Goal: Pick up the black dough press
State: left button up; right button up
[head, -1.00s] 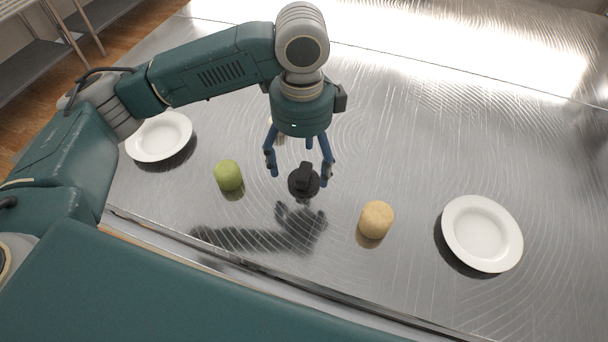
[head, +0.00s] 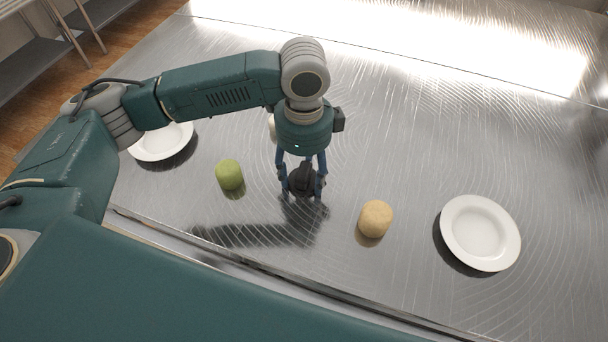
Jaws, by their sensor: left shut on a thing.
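The black dough press (head: 302,180) stands on the steel table in the middle of the head view, between the green apple-like object and the tan round object. My left gripper (head: 302,185) comes down over it from above, with its blue fingers shut on the press from both sides. The fingers hide part of the press. The press appears to be at table level; I cannot tell whether it is clear of the surface. My right gripper is not in view.
A green round object (head: 229,175) sits left of the press and a tan round object (head: 375,218) sits to its right. White plates stand at the left (head: 163,143) and right (head: 480,233). A pale object, mostly hidden, is behind my left gripper. The far table (head: 420,110) is clear.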

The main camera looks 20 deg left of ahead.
aim_at(304, 170)
pick_arm(q)
notch_tip(304, 170, up, 20)
dwell(0.6)
jog(key=o, duration=0.5)
jog(key=c, duration=0.6)
